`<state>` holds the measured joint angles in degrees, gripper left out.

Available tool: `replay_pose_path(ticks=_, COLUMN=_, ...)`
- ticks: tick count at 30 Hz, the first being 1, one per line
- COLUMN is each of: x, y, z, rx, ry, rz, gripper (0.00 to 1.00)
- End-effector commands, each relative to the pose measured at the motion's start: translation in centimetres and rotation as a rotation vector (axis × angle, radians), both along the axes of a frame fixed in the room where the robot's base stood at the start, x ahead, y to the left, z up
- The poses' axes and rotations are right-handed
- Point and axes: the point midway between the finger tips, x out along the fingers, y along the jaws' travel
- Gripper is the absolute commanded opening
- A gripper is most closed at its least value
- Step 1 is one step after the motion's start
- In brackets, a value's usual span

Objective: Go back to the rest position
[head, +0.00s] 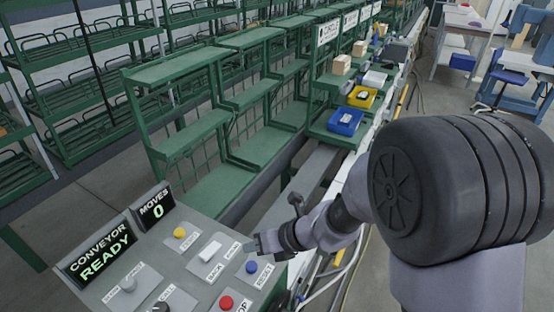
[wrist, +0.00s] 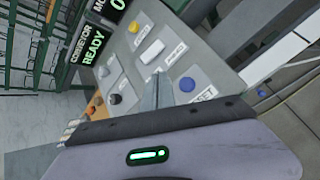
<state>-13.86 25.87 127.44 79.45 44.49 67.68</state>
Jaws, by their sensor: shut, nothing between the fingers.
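My gripper (head: 262,243) is shut and empty above the sloped control panel (head: 139,257), near the white rocker switch and the blue button. In the wrist view its fingertips (wrist: 160,92) lie together over the panel, between the white rocker and the blue button. I cannot tell whether they touch the panel. The blue button (head: 252,267) sits just below the fingers in the head view. The white rocker (head: 210,251) lies to their left. My arm reaches in from the right.
A display (head: 101,250) reads "CONVEYOR READY" and another (head: 152,207) reads "MOVES 0". The panel also has a yellow button (head: 179,233) and a red button (head: 226,302). Green racks (head: 190,120) stand behind. Blue (head: 345,122) and yellow (head: 362,96) bins line the conveyor.

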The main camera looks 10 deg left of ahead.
Motion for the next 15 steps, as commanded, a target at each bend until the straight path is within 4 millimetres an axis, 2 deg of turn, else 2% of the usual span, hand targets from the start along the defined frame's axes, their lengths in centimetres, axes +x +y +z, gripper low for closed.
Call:
replay_pose_path(ticks=2, x=-1.0, y=-1.3, z=2.4, rx=-0.048, ry=-0.182, rz=0.17, gripper=0.0)
replay_pose_path(ticks=3, x=-2.3, y=-2.5, z=4.1, rx=-0.104, ry=-0.325, rz=0.312, gripper=0.0)
replay_pose_path(ticks=5, x=-4.9, y=-5.0, z=6.1, rx=-0.226, ry=-0.564, rz=0.564, gripper=0.0)
replay_pose_path(ticks=6, x=-6.9, y=-7.0, z=7.0, rx=-0.327, ry=-0.714, rz=0.736, gripper=0.0)
replay_pose_path(ticks=10, x=-12.4, y=-13.8, z=7.6, rx=-0.698, ry=-1.054, rz=1.258, gripper=0.0)
replay_pose_path(ticks=12, x=-14.5, y=-17.0, z=7.3, rx=-0.873, ry=-1.13, rz=1.48, gripper=0.0)
replay_pose_path(ticks=15, x=-16.3, y=-20.0, z=7.2, rx=-1.041, ry=-1.158, rz=1.695, gripper=0.0)
